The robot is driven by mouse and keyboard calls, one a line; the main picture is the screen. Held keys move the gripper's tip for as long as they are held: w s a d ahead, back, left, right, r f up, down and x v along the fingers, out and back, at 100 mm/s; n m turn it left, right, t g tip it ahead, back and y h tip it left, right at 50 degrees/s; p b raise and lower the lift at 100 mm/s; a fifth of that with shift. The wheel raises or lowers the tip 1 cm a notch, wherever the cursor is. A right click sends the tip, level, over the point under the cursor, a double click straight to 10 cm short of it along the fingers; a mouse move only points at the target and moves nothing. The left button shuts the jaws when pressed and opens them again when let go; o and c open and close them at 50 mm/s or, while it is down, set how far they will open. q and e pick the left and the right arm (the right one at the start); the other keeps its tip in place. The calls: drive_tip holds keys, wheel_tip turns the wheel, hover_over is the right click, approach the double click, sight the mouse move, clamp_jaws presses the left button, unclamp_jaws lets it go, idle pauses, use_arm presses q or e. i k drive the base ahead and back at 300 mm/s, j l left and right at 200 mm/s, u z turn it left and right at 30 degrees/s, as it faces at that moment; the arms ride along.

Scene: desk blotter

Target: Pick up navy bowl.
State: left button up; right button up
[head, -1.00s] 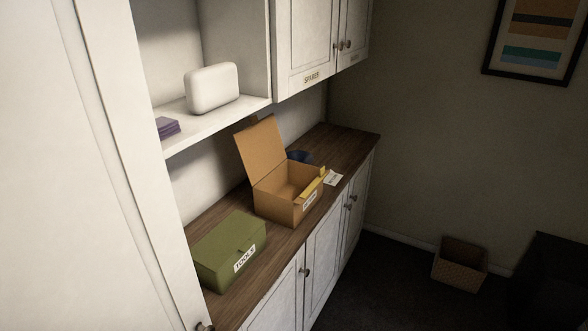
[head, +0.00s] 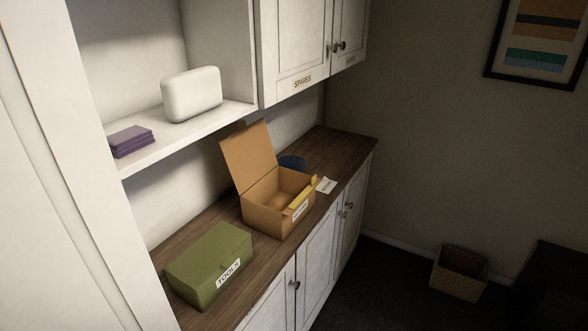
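The navy bowl (head: 292,163) sits on the wooden counter (head: 345,150), behind the open cardboard box. The box and its raised lid hide part of the bowl; its dark blue upper part shows. Neither of my grippers is in the head view.
The open cardboard box (head: 262,220) has a yellow item (head: 303,190) at its right edge. A white card (head: 326,185) lies to its right. A green box marked TOOLS (head: 208,262) stands nearer. Cabinets and a shelf (head: 190,128) overhang the counter. A basket (head: 460,272) stands on the floor.

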sight(292, 162)
drive_tip(key=i+l, duration=0.45)
drive_tip(key=l, duration=0.15)
drive_tip(key=i+l, duration=0.45)
drive_tip(key=l, duration=0.15)
drive_tip(key=i+l, duration=0.9)
drive_tip(key=l, duration=0.25)
drive_tip(key=i+l, duration=0.45)
drive_tip(key=l, duration=0.15)
drive_tip(key=l+u, duration=0.1)
drive_tip(key=u, duration=0.4)
drive_tip(key=i+l+u, duration=0.1)
drive_tip(key=u, duration=0.35)
drive_tip(key=l+u, duration=0.15)
drive_tip(key=u, duration=0.35)
